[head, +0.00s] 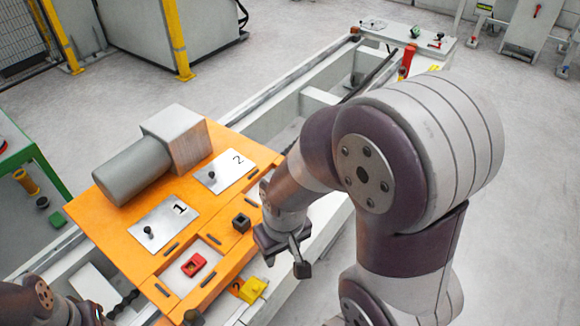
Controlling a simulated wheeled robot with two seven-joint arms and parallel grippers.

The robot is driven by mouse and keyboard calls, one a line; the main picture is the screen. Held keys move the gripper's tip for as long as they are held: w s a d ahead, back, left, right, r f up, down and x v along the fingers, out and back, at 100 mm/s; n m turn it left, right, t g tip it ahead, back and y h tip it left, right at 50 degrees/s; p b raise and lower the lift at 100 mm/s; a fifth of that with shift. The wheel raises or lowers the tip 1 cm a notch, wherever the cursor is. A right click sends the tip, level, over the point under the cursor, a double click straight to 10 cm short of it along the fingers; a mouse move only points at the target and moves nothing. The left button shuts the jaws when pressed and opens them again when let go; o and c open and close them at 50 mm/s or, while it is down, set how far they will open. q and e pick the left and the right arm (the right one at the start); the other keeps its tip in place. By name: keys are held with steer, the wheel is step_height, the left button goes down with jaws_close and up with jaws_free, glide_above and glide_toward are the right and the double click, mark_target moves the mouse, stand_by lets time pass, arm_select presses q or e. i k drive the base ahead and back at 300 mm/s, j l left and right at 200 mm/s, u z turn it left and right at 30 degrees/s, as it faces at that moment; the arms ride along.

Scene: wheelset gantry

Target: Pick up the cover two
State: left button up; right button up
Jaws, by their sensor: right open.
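Cover two is a pale flat plate marked 2 (232,174) with a small dark knob, lying on the orange table top (115,185). A similar cover one (160,224), marked 1, lies to its lower left. My right gripper (285,258) is open and appears empty, beyond the table's right edge, to the lower right of cover two and apart from it. My left arm shows only at the bottom left corner; its gripper (95,314) is cut off by the frame, so its jaws cannot be made out.
A grey block with a cylinder (150,160) stands behind the covers. A red part (194,264) sits in a front recess, a dark square socket (241,222) near the right edge, and a yellow part (252,289) at the front. A long pale gantry frame (300,78) runs behind.

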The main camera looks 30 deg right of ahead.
mark_target(225, 170)
steer(key=z, duration=0.55)
steer(key=i+l+u, duration=0.15)
steer(key=l, duration=0.4)
steer(key=i+l+u, duration=0.15)
steer(key=i+l, duration=0.15)
steer(key=l, duration=0.25)
steer(key=i+l+u, duration=0.15)
steer(key=l, duration=0.4)
steer(key=i+l+u, duration=0.15)
steer(key=l, duration=0.45)
steer(key=i+l+u, duration=0.15)
steer(key=l, duration=0.45)
steer(key=l+u, duration=0.15)
steer(key=l, duration=0.45)
steer(key=i, duration=0.05)
